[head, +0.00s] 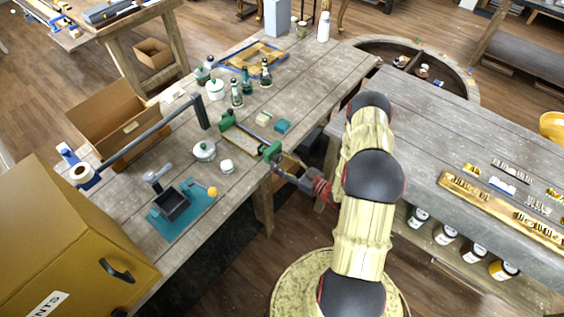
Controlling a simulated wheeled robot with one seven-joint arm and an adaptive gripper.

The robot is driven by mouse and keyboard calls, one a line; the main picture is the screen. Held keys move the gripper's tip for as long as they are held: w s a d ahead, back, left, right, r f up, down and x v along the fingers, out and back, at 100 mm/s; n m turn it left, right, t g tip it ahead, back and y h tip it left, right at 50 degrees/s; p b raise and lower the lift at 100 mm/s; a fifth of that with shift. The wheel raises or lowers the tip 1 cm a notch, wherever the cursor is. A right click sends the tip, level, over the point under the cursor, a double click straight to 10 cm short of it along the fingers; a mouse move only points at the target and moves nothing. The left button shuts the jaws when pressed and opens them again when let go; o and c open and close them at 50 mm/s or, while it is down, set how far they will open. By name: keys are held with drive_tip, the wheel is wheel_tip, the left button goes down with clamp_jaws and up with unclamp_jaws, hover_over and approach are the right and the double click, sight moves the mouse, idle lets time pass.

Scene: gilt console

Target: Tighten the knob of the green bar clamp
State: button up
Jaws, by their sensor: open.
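The green bar clamp (271,150) lies along the right front edge of the grey wooden table (218,225). One green jaw is at its far left end and the other is at the edge, facing me. A light board lies between the jaws. My gripper (279,163) is at the clamp's near end, just off the table edge, with its fingers by the near green jaw. It is open. The clamp's knob is not clearly visible there, and I cannot tell whether the fingers touch it.
A white lidded pot (204,150), a small white jar (227,166) and a teal mat (165,222) with a dark box stand left of the clamp. Several bottles are behind it. A second table (450,125) stands to the right, across a gap.

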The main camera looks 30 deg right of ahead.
drive_tip(key=v, duration=1.2)
